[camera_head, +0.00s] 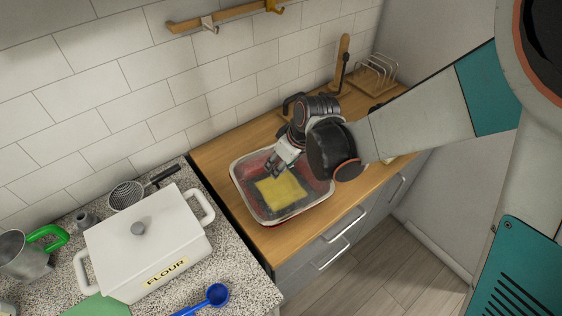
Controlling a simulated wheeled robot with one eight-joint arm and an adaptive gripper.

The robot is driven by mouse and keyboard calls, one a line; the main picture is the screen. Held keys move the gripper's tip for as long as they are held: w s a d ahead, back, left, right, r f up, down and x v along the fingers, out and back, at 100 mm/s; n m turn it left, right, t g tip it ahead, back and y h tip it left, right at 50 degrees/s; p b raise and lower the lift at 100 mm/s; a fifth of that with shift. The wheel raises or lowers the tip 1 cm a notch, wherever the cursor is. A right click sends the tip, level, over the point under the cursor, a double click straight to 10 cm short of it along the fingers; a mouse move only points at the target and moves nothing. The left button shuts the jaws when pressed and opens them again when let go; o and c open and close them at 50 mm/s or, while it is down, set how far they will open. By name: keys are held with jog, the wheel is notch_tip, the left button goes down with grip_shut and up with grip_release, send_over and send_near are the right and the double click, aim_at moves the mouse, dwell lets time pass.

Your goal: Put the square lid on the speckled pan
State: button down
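A rectangular pan (243,189) with a pale rim and reddish, mottled walls sits on the wooden counter. A flat yellow square piece (282,190) lies inside it, over a darker patch; I cannot tell whether this is the lid. My gripper (276,168) reaches down over the pan's far part, close behind the yellow piece. Its fingers are small and partly hidden, so I cannot tell whether they are open or touching anything. No other separate square lid is clear in this view.
A white FLOUR box (150,262) with a knobbed lid stands on the speckled counter (262,286) at left. A strainer (128,195), green-handled jug (25,255) and blue scoop (213,296) surround it. A rack (377,72) stands behind my arm. The tiled wall is close behind.

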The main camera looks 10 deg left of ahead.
jog(key=shift+f+b, duration=0.45)
jog(key=shift+b, duration=0.2)
dwell(0.9)
jog(key=c, duration=0.9)
grip_release()
jog(key=shift+o, duration=0.2)
jog(key=shift+r, duration=0.1)
